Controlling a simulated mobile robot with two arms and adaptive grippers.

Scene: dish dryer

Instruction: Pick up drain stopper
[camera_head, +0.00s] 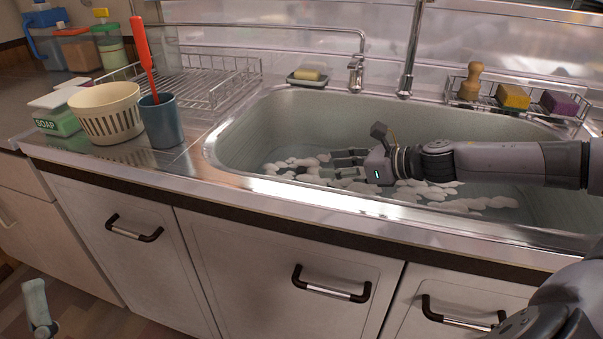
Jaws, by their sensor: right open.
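My right gripper (337,164) reaches in from the right over the sink basin (245,140). Its fingers point left and are apart, low over white foam clumps (465,204) at the bottom of the basin. I cannot make out a drain stopper. The foam, the gripper and my right arm cover parts of the basin floor. I see nothing held between the fingers.
A faucet (355,75) stands at the back of the sink. A soap dish (307,77) and a rack with sponges (513,96) line the back edge. A cream basket (108,112), a blue cup (161,120) and a wire dish rack (205,85) occupy the left counter.

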